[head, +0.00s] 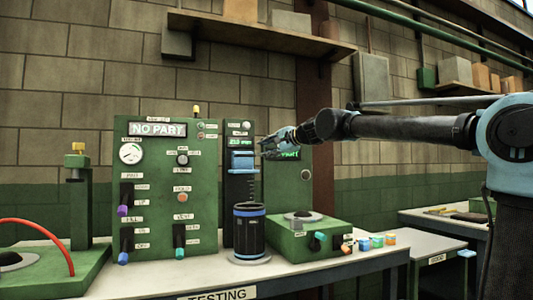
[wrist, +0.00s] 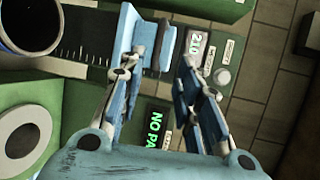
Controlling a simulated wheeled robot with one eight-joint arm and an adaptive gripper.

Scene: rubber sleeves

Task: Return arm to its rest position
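A black cylinder with blue bands (head: 249,232) stands upright on a round base below and left of my gripper. Its dark open end shows at the upper left of the wrist view (wrist: 28,22). A blue carriage (head: 242,161) sits on the dark column above the cylinder, just left of my fingertips; I cannot tell whether they touch.
The machine's display (head: 157,129) reads "NO PART". A low green box (head: 292,238) with knobs stands below my gripper, several small coloured blocks (head: 377,241) to its right. A wall shelf (head: 250,35) and green pipes (head: 440,32) run above. Open space lies between arm and right-hand tables.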

